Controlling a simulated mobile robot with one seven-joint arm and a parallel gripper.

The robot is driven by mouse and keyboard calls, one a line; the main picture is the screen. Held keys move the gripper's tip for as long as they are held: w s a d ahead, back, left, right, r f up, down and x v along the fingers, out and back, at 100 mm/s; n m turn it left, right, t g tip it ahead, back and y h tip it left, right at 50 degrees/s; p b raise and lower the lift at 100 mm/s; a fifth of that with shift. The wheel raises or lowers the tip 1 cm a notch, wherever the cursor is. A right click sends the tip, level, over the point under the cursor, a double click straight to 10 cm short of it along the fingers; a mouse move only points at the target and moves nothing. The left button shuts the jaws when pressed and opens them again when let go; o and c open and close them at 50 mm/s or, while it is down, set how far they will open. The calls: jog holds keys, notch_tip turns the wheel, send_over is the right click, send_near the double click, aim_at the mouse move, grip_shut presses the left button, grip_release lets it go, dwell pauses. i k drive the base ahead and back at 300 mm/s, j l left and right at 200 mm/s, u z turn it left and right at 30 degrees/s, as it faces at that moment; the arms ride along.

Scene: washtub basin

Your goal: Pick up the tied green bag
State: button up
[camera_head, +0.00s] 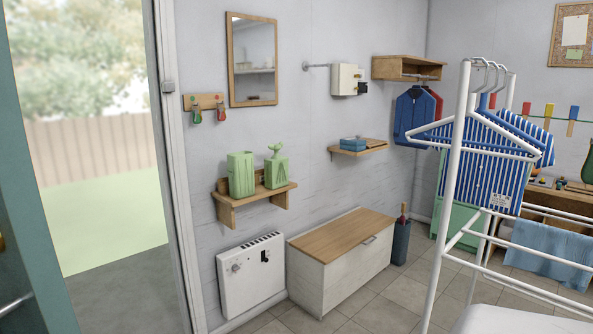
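A dark green rounded thing (588,166) shows at the far right edge, on or just above a wooden unit. It is cut off by the frame, and I cannot tell for sure that it is the tied green bag. No other green bag is visible. My gripper is not in view.
A white drying rack (452,190) with hangers and a striped blue cloth (485,165) stands at the right, before the wooden unit (553,203). A wood-topped chest (342,237) and white heater (250,274) line the wall. Tiled floor is clear before the chest.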

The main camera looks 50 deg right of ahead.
aim_at(276, 168)
jog(key=z, duration=1.4)
jog(key=i+z, duration=0.1)
jog(key=i, duration=0.45)
jog(key=i+j+z, duration=0.15)
jog(key=i, duration=0.4)
jog(key=i+j+z, duration=0.1)
jog(key=i, duration=0.45)
jog(key=i+j+z, duration=0.25)
jog(key=i+j, duration=0.75)
jog(key=j, duration=0.2)
jog(key=i+j, duration=0.35)
jog(key=j, duration=0.3)
